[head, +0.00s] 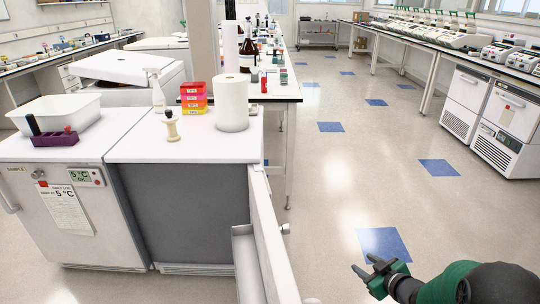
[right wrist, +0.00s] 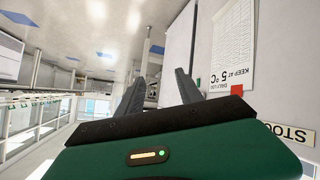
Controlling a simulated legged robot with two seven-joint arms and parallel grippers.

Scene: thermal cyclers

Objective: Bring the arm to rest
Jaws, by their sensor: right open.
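My right gripper (head: 364,264) is at the lower right of the head view, over open floor. Its fingers are apart with nothing between them. In the right wrist view my right gripper (right wrist: 160,78) also shows two separated, empty fingers. An open white door (head: 270,225) stands out from the right-hand fridge (head: 182,205), left of the gripper and apart from it. A sheet reading "KEEP AT 5 °C" (right wrist: 233,50) shows on a pale panel to the right of the fingers in the wrist view. My left gripper is not in view.
A closed fridge (head: 90,225) stands at the left. A paper roll (head: 232,103), colored boxes (head: 194,98) and a spray bottle (head: 157,92) stand on the fridge tops. The tiled aisle (head: 345,175) is clear. A bench (head: 415,40) with several cyclers runs along the right.

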